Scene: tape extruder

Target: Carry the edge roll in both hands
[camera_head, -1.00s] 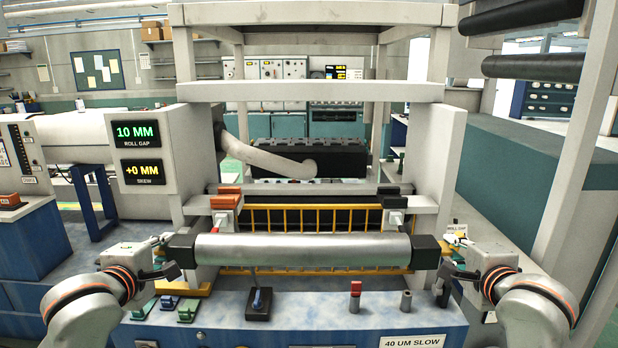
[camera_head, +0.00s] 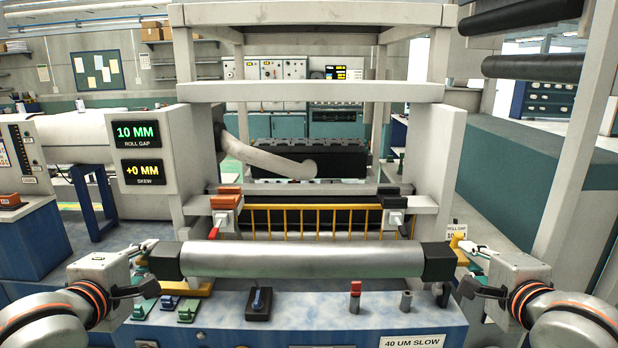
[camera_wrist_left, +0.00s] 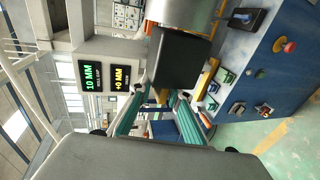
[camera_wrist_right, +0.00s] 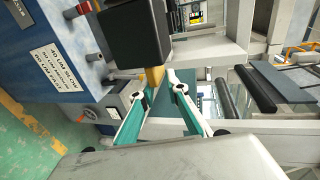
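The edge roll (camera_head: 300,260) is a shiny metal cylinder with square black ends, lying level across the middle of the head view. It hangs above the blue console, in front of the yellow guard. My left gripper (camera_head: 148,267) is at its left end, and my right gripper (camera_head: 466,267) is at its right end. The left black end (camera_wrist_left: 178,60) is at the left fingertips; the right black end (camera_wrist_right: 135,35) is at the right fingertips. The fingers are part-way apart, and the exact contact is partly hidden. The roll hangs with no other support visible.
The blue console (camera_head: 290,300) below carries small levers, a red-topped knob (camera_head: 355,290) and green clips (camera_head: 188,310). The machine frame (camera_head: 437,150) and yellow guard (camera_head: 320,215) stand behind the roll. A display (camera_head: 138,150) reads 10 MM roll gap and +0 MM skew.

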